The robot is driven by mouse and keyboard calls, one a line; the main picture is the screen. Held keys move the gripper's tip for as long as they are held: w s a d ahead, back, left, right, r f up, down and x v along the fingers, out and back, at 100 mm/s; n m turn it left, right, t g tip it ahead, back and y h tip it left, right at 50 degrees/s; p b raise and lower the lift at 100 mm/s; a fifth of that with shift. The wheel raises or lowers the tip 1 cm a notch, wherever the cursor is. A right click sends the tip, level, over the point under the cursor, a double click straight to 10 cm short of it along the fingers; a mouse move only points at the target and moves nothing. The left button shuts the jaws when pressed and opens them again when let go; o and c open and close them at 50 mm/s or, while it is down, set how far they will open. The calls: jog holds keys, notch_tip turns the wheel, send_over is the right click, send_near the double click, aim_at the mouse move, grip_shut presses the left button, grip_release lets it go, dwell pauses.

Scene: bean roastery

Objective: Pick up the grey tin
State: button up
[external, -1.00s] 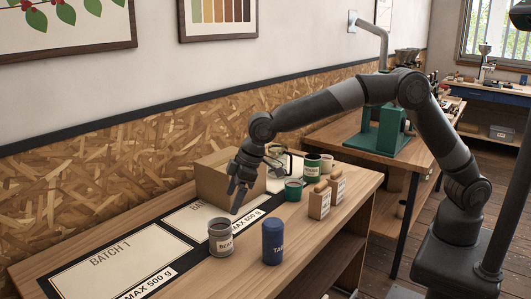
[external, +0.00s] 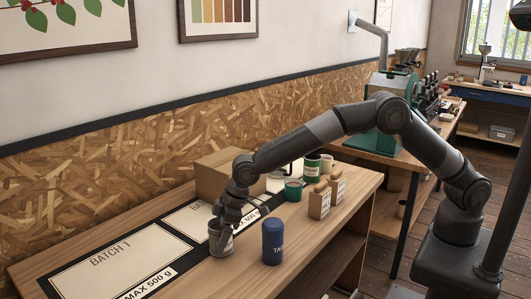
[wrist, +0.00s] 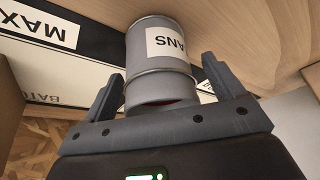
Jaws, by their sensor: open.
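The grey tin (external: 222,246) stands upright on the wooden bench, left of a dark blue tin. It carries a white label reading "BEANS", partly covered by my gripper in the external view. In the wrist view the grey tin (wrist: 160,65) lies between my two open fingers, one on each side, and its near end reaches down toward the palm. My gripper (external: 226,226) is open and lowered over the tin from above; in the wrist view my gripper (wrist: 160,85) shows a gap between the fingers and the tin. The tin still rests on the bench.
A dark blue tin (external: 272,243) stands close to the right. Two labelled bags with tan tops (external: 320,203), a green cup (external: 293,191) and a cardboard box (external: 212,176) stand farther back. The Batch 1 panel (external: 115,262) on the left is empty.

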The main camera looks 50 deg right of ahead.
jog(key=shift+w+a+f, duration=0.1)
jog(key=shift+a+f, duration=0.05)
jog(key=shift+f, duration=0.15)
jog(key=shift+c, duration=0.6)
jog(key=c, duration=1)
jog(key=shift+r, duration=0.1)
